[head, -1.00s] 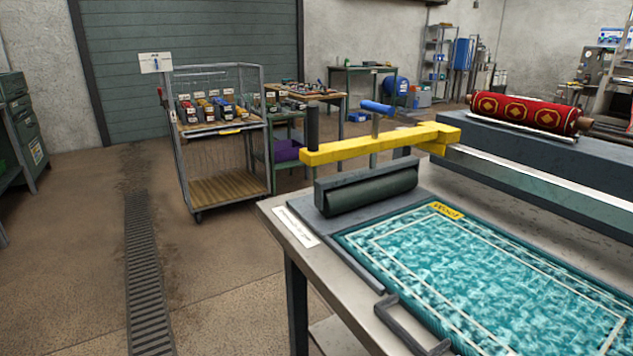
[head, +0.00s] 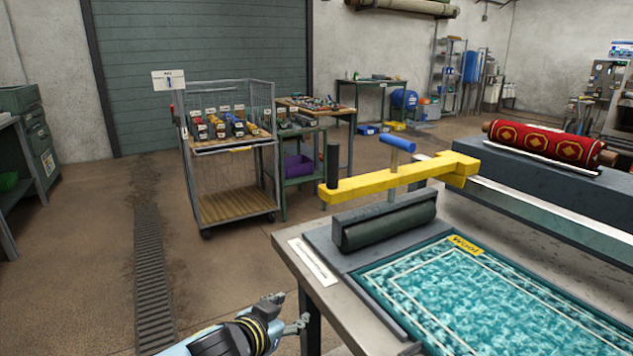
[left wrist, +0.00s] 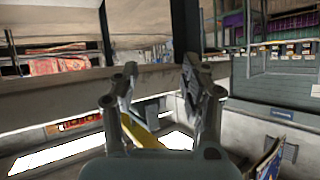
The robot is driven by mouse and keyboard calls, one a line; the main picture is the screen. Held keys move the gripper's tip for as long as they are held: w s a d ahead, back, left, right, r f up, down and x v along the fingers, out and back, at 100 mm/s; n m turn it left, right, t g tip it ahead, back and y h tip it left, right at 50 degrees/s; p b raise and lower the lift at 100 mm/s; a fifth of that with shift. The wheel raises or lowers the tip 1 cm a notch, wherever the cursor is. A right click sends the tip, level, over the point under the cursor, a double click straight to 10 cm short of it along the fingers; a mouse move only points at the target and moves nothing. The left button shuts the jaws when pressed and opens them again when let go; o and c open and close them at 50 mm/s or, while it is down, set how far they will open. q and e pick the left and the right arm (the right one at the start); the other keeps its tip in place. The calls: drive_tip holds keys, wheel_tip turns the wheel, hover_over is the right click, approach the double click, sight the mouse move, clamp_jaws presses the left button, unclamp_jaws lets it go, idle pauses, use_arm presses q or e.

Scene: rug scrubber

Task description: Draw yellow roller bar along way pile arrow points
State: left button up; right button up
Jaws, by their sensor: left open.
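The yellow roller bar (head: 400,180) lies level above the bench, with a black upright grip (head: 332,166) at its left end and a blue-handled lever (head: 397,144) near its middle. A dark roller (head: 388,228) sits below it at the far end of the teal rug (head: 490,305). A yellow tag (head: 465,244) lies on the rug's far border; I cannot make out a pile arrow. My left gripper (head: 290,312) is open and empty, low beside the bench's left edge, well apart from the bar. Its open fingers also show in the left wrist view (left wrist: 158,85). My right gripper is not in view.
The metal bench (head: 300,268) has a white label at its left corner. A wire cart (head: 232,160) with small bottles stands behind on the left. A rolled red rug (head: 545,143) lies on a grey block at the right.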

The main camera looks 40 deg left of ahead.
use_arm(q)
drive_tip(key=w+r+t, duration=0.2)
drive_tip(key=r, duration=0.7)
drive_tip(key=w+r+t, duration=0.2)
drive_tip(key=r, duration=0.6)
drive_tip(key=n+t+p, duration=0.1)
drive_tip(key=t+p, duration=0.1)
approach(330, 159)
drive_tip(key=shift+y, duration=0.4)
drive_tip(key=p+x, duration=0.1)
drive_tip(key=x, duration=0.4)
drive_tip(key=p+x, duration=0.1)
drive_tip(key=x, duration=0.4)
drive_tip(key=shift+w+d, duration=0.2)
drive_tip(key=shift+w+a+f, duration=0.1)
drive_tip(key=shift+w, duration=0.35)
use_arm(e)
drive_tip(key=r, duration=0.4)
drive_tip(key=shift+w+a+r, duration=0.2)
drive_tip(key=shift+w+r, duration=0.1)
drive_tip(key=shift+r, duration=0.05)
use_arm(q)
clamp_jaws()
drive_tip(key=shift+w+f+g, duration=0.25)
drive_tip(key=shift+g, duration=0.05)
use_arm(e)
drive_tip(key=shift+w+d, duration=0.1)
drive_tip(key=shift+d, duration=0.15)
